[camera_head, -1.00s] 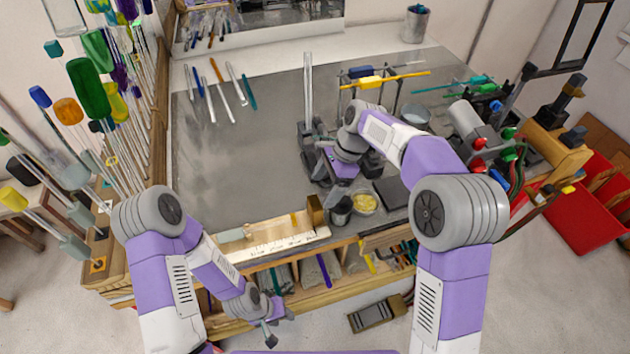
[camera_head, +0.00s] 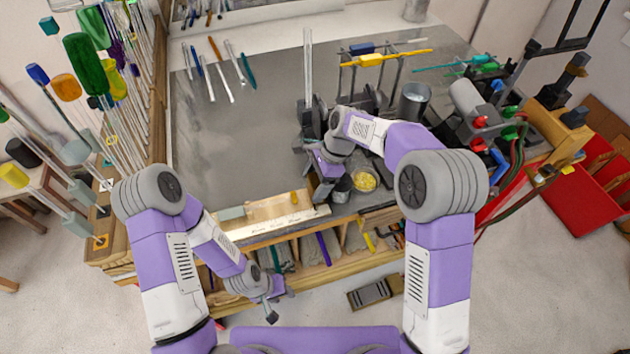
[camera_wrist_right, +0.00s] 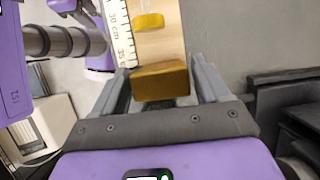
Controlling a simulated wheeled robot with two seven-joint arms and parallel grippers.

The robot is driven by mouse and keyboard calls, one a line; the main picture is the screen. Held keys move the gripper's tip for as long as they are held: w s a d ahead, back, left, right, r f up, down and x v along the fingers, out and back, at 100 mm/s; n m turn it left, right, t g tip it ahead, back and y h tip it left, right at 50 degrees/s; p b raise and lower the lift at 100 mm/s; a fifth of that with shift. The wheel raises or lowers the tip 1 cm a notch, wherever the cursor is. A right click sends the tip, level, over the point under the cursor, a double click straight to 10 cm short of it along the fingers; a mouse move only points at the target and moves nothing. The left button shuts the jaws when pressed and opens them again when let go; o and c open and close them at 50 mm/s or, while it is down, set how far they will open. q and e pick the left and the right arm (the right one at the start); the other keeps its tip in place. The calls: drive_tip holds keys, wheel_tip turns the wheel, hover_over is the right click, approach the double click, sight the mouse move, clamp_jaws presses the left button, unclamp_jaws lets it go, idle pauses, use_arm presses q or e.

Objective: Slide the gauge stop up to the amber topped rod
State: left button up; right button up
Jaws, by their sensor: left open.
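The length gauge (camera_head: 270,222) is a pale wooden trough with a ruler strip, along the bench's front edge. Its brass-coloured stop block (camera_wrist_right: 160,80) shows in the right wrist view, between the two fingers of my right gripper (camera_wrist_right: 160,72). My left gripper (camera_head: 270,309) is open and empty, low in front of the bench.
A dark cup (camera_head: 342,188) and a dish of yellow bits (camera_head: 364,181) stand right of the gauge. A burner and rod supports fill the bench's right side. Several rods lie at the back left. The middle left of the bench top (camera_head: 230,145) is clear.

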sight(294, 192)
drive_tip(key=c, duration=1.2)
drive_tip(key=a, duration=0.1)
drive_tip(key=s+a+p, duration=0.1)
drive_tip(key=a, duration=0.1)
drive_tip(key=a+p, duration=0.1)
drive_tip(key=shift+s+a+r, duration=0.15)
drive_tip(key=shift+s+a, duration=0.1)
drive_tip(key=shift+a, duration=0.1)
drive_tip(key=shift+o, duration=0.2)
drive_tip(key=shift+a, duration=0.15)
drive_tip(key=o, duration=1.4)
